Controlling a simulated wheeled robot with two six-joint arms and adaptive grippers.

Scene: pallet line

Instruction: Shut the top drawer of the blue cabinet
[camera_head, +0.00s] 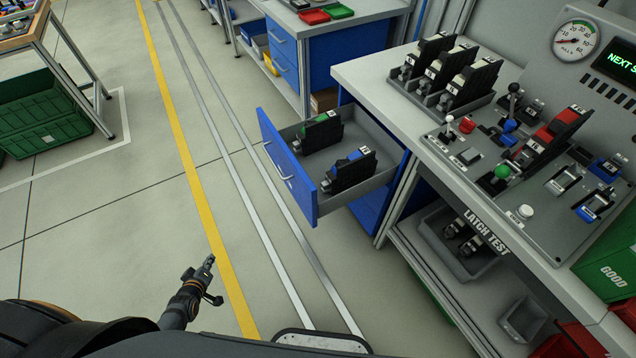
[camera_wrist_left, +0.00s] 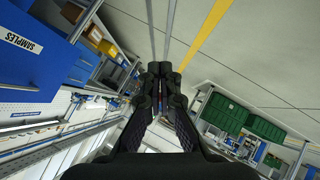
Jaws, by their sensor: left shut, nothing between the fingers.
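The blue cabinet (camera_head: 372,208) stands under the white workbench in the head view. Its top drawer (camera_head: 287,168) is pulled far out to the left, with its blue front and pale handle facing the aisle. Two dark parts, one with a green piece (camera_head: 318,131) and one with a blue piece (camera_head: 349,171), stand inside it. My left gripper (camera_head: 207,262) is shut and empty, low over the floor, to the left of the drawer front and apart from it. In the left wrist view its fingers (camera_wrist_left: 161,72) are together. My right gripper is not in view.
The workbench (camera_head: 372,78) carries a latch test panel (camera_head: 535,150) and a rack of dark parts (camera_head: 440,75). Another blue cabinet (camera_head: 335,55) stands behind. Green crates (camera_head: 45,115) sit at the far left. The floor between my left gripper and the drawer is clear.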

